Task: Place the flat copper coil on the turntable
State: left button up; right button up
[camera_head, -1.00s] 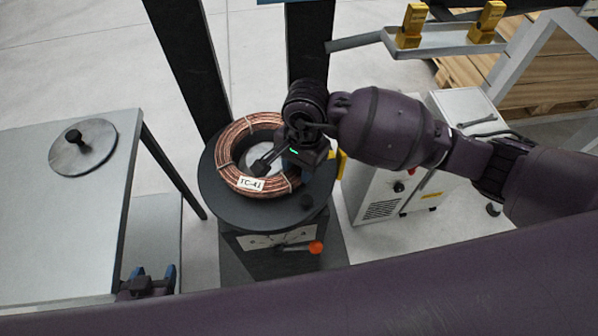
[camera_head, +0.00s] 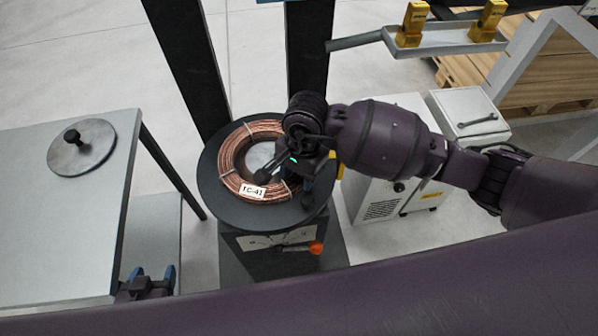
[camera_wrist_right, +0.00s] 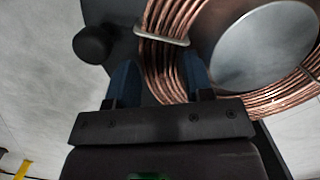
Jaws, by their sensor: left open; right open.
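The flat copper coil (camera_head: 232,172), with a white tag reading "TC-41", lies on the round dark turntable (camera_head: 208,170). The coil surrounds a pale round centre. In the right wrist view the coil (camera_wrist_right: 168,22) has a pale binding strap. My right gripper (camera_head: 303,186) is open at the coil's right front side. In the right wrist view its blue fingers (camera_wrist_right: 159,82) are spread, with copper strands showing between them. I cannot tell whether they touch the coil. My left gripper (camera_head: 148,284) is open at the bottom left, away from the coil, partly hidden by my arm.
A grey table (camera_head: 60,220) at left carries a round lidded disc (camera_head: 82,150) with a black knob. Dark posts (camera_head: 185,60) stand behind the turntable. An orange-knobbed lever (camera_head: 316,248) sticks out below it. A white cabinet (camera_head: 375,190) stands to the right.

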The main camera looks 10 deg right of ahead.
notch_tip(320, 180, up, 12)
jog(key=w+d, duration=0.1)
jog(key=shift+p, duration=0.4)
jog(key=shift+f, duration=0.1)
